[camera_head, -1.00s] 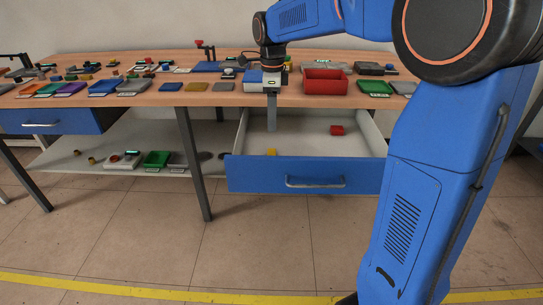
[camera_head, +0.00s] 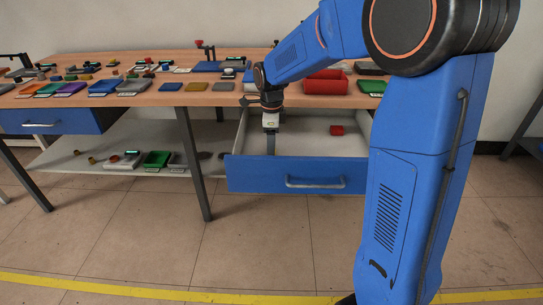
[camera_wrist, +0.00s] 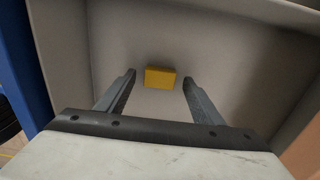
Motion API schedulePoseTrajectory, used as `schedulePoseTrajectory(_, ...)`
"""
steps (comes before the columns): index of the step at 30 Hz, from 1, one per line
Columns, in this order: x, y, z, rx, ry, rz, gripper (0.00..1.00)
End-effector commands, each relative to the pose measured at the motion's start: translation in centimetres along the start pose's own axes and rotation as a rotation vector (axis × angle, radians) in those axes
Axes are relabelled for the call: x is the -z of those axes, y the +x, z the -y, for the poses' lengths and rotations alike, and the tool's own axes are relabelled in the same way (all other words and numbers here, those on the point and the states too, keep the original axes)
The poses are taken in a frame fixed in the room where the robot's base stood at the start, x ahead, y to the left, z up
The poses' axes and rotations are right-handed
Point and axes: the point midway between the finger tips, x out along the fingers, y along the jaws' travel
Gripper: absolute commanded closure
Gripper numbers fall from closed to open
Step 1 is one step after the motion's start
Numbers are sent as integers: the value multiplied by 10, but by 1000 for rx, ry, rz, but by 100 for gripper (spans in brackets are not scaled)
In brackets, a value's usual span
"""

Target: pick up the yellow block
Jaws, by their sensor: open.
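The yellow block (camera_wrist: 160,77) lies on the floor of the open drawer (camera_head: 296,178). In the wrist view it shows between the tips of my two fingers, with a gap on each side. My gripper (camera_wrist: 158,82) is open and empty, and it also shows in the head view (camera_head: 270,152), reaching down into the drawer near its front wall. In the head view the yellow block is hidden behind my gripper and the drawer front.
A red block (camera_head: 337,130) lies further back in the drawer. The drawer walls stand around my gripper. Above, the tabletop (camera_head: 145,99) holds a red bin (camera_head: 325,82) and many small parts. A lower shelf at the left holds a green box (camera_head: 156,159).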

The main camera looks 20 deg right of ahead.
Motion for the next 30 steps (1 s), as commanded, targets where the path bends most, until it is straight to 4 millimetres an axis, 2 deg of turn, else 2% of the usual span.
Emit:
schedulePoseTrajectory(3,0,9,0,0,0,0,39)
schedulePoseTrajectory(11,0,10,0,1,0,0,39)
schedulePoseTrajectory(15,0,10,0,1,0,0,73)
schedulePoseTrajectory(17,0,10,0,1,0,0,83)
schedulePoseTrajectory(26,0,8,0,1,0,0,83)
schedulePoseTrajectory(30,0,-3,0,2,0,1,83)
